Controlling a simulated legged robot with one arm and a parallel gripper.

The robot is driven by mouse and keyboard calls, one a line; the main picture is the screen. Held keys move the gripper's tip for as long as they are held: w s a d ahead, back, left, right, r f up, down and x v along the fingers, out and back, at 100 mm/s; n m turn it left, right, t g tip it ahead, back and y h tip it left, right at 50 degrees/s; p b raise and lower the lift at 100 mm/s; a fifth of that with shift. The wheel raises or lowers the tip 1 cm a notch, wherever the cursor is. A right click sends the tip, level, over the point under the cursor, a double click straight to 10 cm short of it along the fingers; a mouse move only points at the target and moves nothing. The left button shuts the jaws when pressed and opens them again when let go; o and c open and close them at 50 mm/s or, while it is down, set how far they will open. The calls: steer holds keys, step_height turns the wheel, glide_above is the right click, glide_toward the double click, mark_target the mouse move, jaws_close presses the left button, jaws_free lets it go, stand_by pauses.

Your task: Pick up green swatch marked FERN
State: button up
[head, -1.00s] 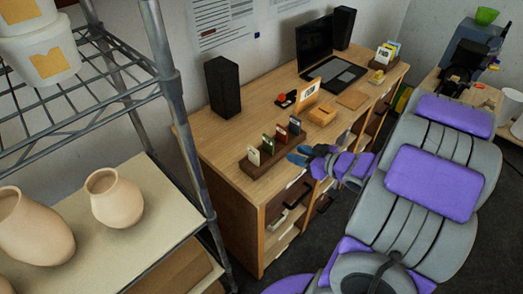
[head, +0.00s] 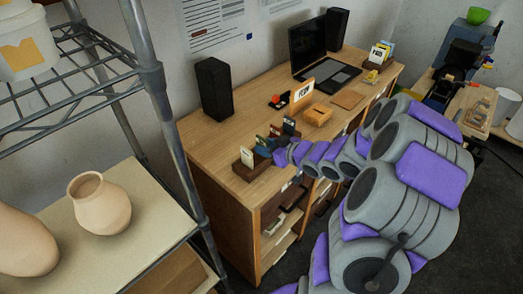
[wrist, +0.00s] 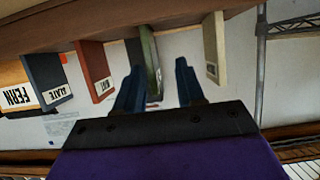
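The green swatch (wrist: 148,55) stands in the wooden rack between the rust-red swatch (wrist: 95,70) and the cream swatch (wrist: 211,48). Its face is seen nearly edge-on, and I cannot read its label. In the head view the green swatch (head: 262,144) is small in the rack (head: 244,172). My gripper (wrist: 158,67) is open, its blue fingers pointing at the rack. The green swatch shows between the fingertips, close to the left finger, which partly overlaps it. I cannot tell whether they touch. In the head view my gripper (head: 282,157) is at the rack's front.
The slate-blue swatch (wrist: 48,80) stands beyond the red one. A card reading FERN (head: 302,92) stands behind a small wooden box (head: 317,115). A black speaker (head: 213,88) and laptop (head: 330,60) are on the desk (head: 205,135). A metal shelf (head: 150,80) stands at left.

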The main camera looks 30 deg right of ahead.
mark_target(257, 142)
steer(key=shift+w+f, duration=0.2)
steer(key=shift+w, duration=0.15)
steer(key=x, duration=0.1)
steer(key=b+x, duration=0.1)
steer(key=x, duration=0.1)
steer(key=shift+w+d, duration=0.25)
steer(key=shift+d, duration=0.05)
steer(key=shift+w+a+f+b, duration=0.2)
steer(key=shift+w+a+b, duration=0.1)
steer(key=shift+w+a, duration=0.1)
steer(key=shift+d, duration=0.2)
steer(key=c, duration=0.5)
jaws_close()
